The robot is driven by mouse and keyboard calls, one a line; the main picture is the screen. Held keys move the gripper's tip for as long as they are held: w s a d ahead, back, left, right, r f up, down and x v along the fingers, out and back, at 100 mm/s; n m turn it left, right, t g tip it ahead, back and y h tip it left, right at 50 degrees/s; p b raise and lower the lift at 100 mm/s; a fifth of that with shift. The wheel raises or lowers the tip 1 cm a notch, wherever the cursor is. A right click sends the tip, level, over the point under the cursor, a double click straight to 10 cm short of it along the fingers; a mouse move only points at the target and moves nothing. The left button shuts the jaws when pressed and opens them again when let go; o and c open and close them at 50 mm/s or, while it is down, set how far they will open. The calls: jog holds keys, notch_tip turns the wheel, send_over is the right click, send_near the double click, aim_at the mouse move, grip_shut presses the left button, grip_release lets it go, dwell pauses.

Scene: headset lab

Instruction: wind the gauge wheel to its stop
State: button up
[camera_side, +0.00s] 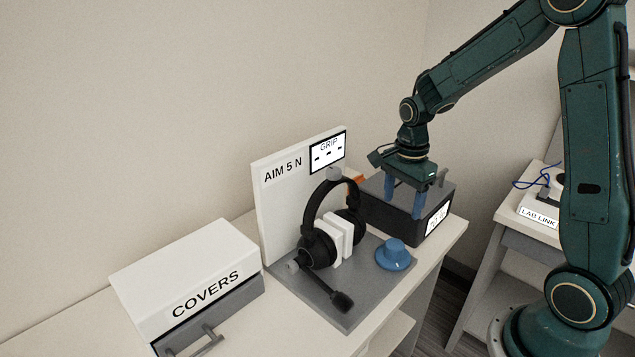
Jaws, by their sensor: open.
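A blue round wheel-like piece (393,254) with a wide rim and raised hub sits on the grey base plate (345,318), right of the headset. It looks like the gauge wheel, though no label confirms this. A black headset (318,247) stands on the plate with white blocks (336,237) between its ear cups, its microphone boom reaching toward the front. A white board behind it reads "AIM 5 N", with a "GRIP" display (327,152) showing dashes. My gripper (403,208) is open, its blue fingers pointing down at the dark box, behind and above the wheel. Nothing shows between the fingers.
A dark box (396,216) with a partly readable white label stands behind the wheel. A white "COVERS" box (186,281) with a grey handled drawer is at left. A side table at right holds a "LAB LINK" unit (538,216) and blue cable. Bench edge runs right of the plate.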

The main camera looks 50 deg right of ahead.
aim_at(395, 244)
jog(key=n, duration=3)
jog(key=shift+r, duration=0.1)
jog(key=shift+f, duration=6.9)
jog(key=shift+c, duration=0.2)
jog(key=c, duration=0.9)
